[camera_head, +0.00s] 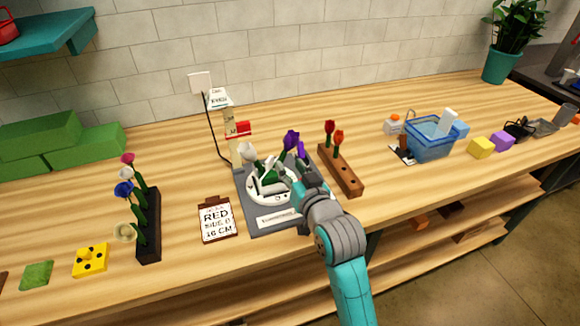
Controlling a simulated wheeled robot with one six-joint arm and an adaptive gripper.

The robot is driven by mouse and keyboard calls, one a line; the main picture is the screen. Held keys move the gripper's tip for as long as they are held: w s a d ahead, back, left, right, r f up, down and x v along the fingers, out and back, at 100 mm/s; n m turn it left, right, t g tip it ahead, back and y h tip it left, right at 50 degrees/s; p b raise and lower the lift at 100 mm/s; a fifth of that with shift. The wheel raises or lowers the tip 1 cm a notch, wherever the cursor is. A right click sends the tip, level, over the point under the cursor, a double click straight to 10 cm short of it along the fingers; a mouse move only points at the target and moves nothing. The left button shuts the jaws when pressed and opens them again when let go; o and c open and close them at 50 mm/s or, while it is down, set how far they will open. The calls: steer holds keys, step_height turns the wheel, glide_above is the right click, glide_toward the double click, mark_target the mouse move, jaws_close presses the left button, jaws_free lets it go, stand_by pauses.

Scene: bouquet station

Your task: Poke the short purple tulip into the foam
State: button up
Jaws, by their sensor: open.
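Two purple tulips stand close together near the white bowl. The taller purple tulip (291,140) is at the left, and the lower, short purple tulip (300,150) is just right of it. My gripper (292,179) is open, low over the right side of the white bowl (253,189), close to their stems. It hides the lower stems, so I cannot tell whether the short one stands in the foam or touches a finger. The foam inside the bowl is mostly hidden. A white tulip (248,152) stands at the bowl's left side.
The bowl sits on a grey mat (252,222). A brown wooden rack (346,177) with red tulips is close on the right. A black rack (149,240) with several flowers stands left. A blue basket (430,140) is farther right.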

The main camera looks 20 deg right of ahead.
steer(key=shift+s, duration=0.2)
steer(key=o, duration=0.6)
steer(key=shift+c, duration=0.2)
